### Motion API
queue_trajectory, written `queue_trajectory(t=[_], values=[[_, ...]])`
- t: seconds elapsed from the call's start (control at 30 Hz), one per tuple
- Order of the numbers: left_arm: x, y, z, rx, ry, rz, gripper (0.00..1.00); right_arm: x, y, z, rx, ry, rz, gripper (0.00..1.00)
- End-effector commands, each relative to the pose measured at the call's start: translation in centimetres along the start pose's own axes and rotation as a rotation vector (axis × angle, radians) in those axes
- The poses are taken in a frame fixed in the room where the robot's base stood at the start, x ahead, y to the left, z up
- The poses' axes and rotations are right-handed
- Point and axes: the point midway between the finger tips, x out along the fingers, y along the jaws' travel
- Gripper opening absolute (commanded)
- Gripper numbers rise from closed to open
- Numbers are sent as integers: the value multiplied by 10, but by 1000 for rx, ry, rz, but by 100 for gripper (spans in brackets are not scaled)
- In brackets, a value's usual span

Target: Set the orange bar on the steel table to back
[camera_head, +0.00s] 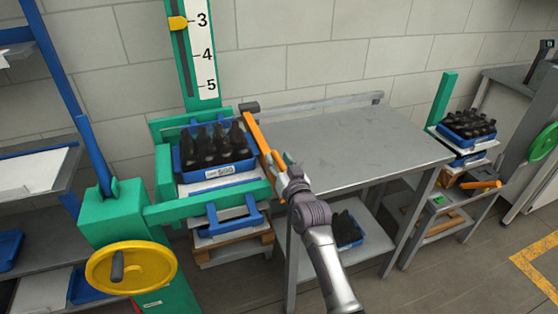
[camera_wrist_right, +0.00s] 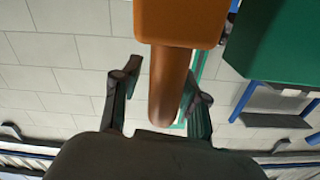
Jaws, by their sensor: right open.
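The orange bar (camera_head: 257,139) runs along the left edge of the steel table (camera_head: 350,140), beside the green lift frame. Its far end is at a dark pivot block (camera_head: 249,107). My right gripper (camera_head: 278,165) is at the bar's near end. In the right wrist view, the bar's round orange handle (camera_wrist_right: 168,85) extends between the two open fingers of my right gripper (camera_wrist_right: 159,82), with a wider orange block behind it. The fingers stand on both sides of the handle, and I cannot tell whether either touches it. My left gripper is not in view.
A blue crate of dark bottles (camera_head: 217,155) sits in the green lift (camera_head: 160,213), left of the bar. A yellow handwheel (camera_head: 130,268) stands at the lower left. Another bottle crate (camera_head: 467,133) is at the right. The steel table top is bare.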

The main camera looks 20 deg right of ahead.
Motion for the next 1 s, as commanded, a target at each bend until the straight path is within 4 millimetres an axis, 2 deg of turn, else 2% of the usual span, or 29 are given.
queue_trajectory(t=[0.1,0.13,0.3,0.37,0.4,0.77,1.0], values=[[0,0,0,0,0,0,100,0,0,0,0,0,0,43],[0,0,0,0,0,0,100,0,0,0,0,0,0,40],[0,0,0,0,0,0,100,0,0,0,-1,0,0,12],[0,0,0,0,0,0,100,0,0,0,-1,0,0,2],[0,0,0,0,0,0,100,0,0,0,-1,0,0,0],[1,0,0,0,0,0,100,0,1,0,-1,-1,0,0],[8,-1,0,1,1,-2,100,10,18,-2,-5,0,1,0]])
